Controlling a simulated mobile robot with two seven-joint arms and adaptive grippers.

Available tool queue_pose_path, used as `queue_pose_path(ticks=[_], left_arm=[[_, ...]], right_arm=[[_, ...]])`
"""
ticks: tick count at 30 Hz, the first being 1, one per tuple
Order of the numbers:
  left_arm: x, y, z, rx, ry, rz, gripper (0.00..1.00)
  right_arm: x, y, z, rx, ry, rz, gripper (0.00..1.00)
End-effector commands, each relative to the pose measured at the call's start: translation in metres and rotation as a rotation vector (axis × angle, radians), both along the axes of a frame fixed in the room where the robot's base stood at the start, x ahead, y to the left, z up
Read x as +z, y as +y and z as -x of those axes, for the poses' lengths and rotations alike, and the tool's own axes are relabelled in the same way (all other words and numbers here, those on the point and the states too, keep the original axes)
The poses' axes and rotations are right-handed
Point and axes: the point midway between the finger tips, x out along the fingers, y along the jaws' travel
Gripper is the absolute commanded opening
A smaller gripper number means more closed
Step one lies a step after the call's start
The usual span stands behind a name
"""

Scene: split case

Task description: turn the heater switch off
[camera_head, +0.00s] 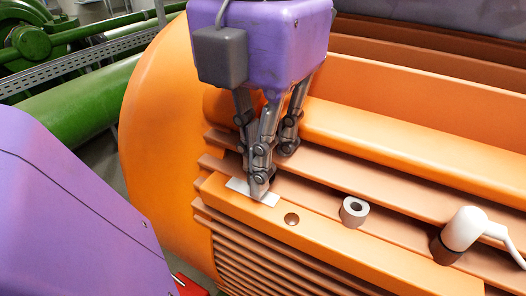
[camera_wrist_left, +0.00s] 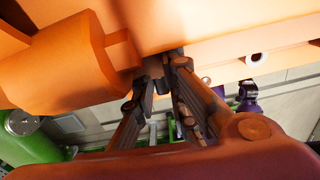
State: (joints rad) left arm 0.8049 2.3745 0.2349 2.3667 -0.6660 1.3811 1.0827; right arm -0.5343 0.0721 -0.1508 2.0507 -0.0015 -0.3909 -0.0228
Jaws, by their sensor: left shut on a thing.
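The heater switch's small pale plate (camera_head: 268,198) lies on an orange ledge of the big orange casing in the head view. My left gripper (camera_head: 258,187) points down at it with its fingertips together over the middle of the plate. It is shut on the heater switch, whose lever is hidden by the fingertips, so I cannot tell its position. In the left wrist view the fingertips of my left gripper (camera_wrist_left: 164,68) meet close to the orange surface, and the switch is not clear there. My right gripper is not in view.
Orange and brown ribs (camera_head: 390,135) rise behind. Green pipework (camera_head: 75,110) stands at the left.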

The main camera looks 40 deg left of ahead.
Motion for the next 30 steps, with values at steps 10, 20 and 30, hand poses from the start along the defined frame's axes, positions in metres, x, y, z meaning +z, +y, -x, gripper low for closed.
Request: queue_pose_path(ticks=[10, 20, 30], left_arm=[[0.0012, 0.0, -0.0008, 0.078, -0.005, -0.001, 0.0], [0.0013, -0.0001, -0.0008, 0.082, -0.004, -0.001, 0.0], [0.0007, 0.0, -0.0004, 0.081, -0.003, -0.001, 0.31]], right_arm=[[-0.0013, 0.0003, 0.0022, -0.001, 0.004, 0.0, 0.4], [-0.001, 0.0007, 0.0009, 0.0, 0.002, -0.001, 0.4], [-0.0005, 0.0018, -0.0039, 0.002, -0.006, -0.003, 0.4]])
